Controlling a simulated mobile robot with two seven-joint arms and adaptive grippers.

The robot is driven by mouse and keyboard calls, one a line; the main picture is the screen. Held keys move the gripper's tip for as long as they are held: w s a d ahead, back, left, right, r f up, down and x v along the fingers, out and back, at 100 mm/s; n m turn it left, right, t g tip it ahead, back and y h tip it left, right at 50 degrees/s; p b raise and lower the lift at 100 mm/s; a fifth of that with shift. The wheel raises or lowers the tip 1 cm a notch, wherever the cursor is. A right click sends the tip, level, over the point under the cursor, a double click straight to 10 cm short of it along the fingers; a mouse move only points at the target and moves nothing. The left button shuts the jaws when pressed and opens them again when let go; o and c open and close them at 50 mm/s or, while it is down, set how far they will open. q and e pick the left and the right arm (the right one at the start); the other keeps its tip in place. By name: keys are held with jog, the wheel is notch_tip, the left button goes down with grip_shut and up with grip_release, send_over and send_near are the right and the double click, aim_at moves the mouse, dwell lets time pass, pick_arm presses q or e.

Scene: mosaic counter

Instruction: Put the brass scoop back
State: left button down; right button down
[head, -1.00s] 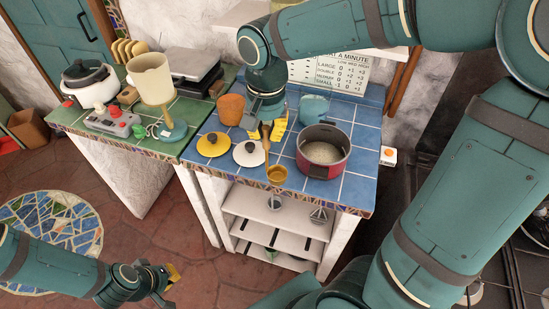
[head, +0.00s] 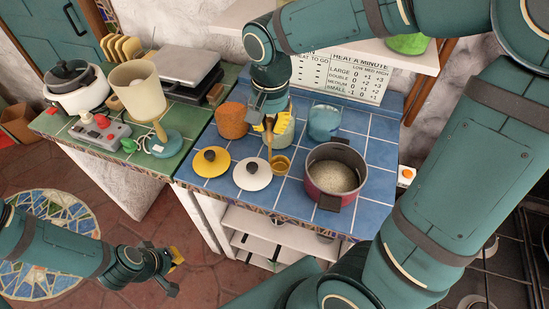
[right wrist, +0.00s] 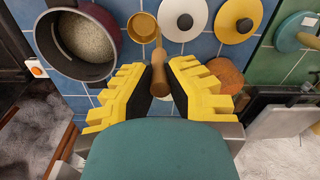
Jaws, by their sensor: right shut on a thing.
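The brass scoop has a round brass cup (head: 281,165) and a wooden handle (head: 268,140). In the head view it is between the white lid (head: 252,181) and the red pot (head: 320,185). My right gripper (head: 269,124) points down and is shut on the handle. The right wrist view shows the cup (right wrist: 142,27) beyond the yellow fingers (right wrist: 158,72), with the handle between them. I cannot tell whether the cup touches the blue tiles. My left gripper (head: 174,272) is open and empty, low above the floor at the left.
A yellow lid (head: 210,166), orange canister (head: 232,121) and blue canister (head: 324,122) stand on the blue counter. A lamp (head: 140,88) and white cooker (head: 72,90) are on the green counter. A shelf (head: 395,57) hangs above. Bare blue tiles lie around the pot.

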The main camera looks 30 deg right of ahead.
aim_at(270, 142)
notch_tip(270, 142, down, 8)
jog(key=shift+r+b, duration=0.25)
jog(key=shift+b, duration=0.3)
jog(key=shift+r, duration=0.1)
jog(key=shift+s, duration=0.1)
jog(key=c, duration=1.5)
grip_release()
jog(key=shift+f, duration=0.2)
jog(key=o, duration=0.4)
jog(key=shift+c, duration=0.2)
jog(key=shift+r, duration=0.15)
